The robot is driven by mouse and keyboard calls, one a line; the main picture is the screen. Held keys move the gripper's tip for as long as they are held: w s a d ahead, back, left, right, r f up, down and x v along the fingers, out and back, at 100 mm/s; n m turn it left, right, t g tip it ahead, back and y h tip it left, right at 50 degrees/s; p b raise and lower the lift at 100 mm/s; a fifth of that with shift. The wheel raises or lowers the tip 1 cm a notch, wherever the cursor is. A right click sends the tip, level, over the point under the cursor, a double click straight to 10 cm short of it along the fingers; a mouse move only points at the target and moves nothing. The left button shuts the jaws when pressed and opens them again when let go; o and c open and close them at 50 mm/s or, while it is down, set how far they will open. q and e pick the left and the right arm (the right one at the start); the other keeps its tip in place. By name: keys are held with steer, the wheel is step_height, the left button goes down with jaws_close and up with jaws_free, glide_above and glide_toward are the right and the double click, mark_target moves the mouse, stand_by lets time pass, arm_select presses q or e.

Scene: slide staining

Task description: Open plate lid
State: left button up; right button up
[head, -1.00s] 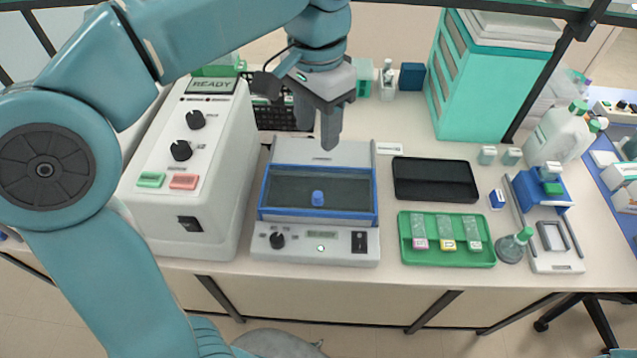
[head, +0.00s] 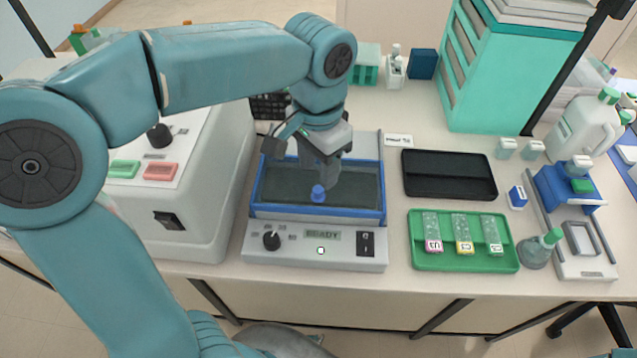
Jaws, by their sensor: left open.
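The plate device (head: 289,253) is a pale grey box with a dial, a small display reading READY and a dark switch. Its lid (head: 262,215) has a blue frame and a dark see-through pane, and it lies shut on top. A blue knob (head: 318,194) stands near the lid's front edge. My left gripper (head: 319,183) is open and points down over the lid, its fingertips right behind or at the knob. I cannot tell whether they touch it. The gripper hides part of the lid's back. My right gripper is not in view.
A larger white machine (head: 190,215) stands close on the left. To the right lie a black tray (head: 448,176) and a green tray (head: 465,262) with three labelled slides. A green-capped flask (head: 540,249) and a slide stand (head: 585,262) are farther right.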

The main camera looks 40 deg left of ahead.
mark_target(318, 188)
arm_select(q)
step_height(318, 188, down, 5)
steer(key=shift+f, duration=0.2)
steer(key=shift+s+r, duration=0.1)
steer(key=shift+s, duration=0.05)
steer(key=c, duration=0.5)
jaws_close()
steer(key=shift+w, duration=0.25)
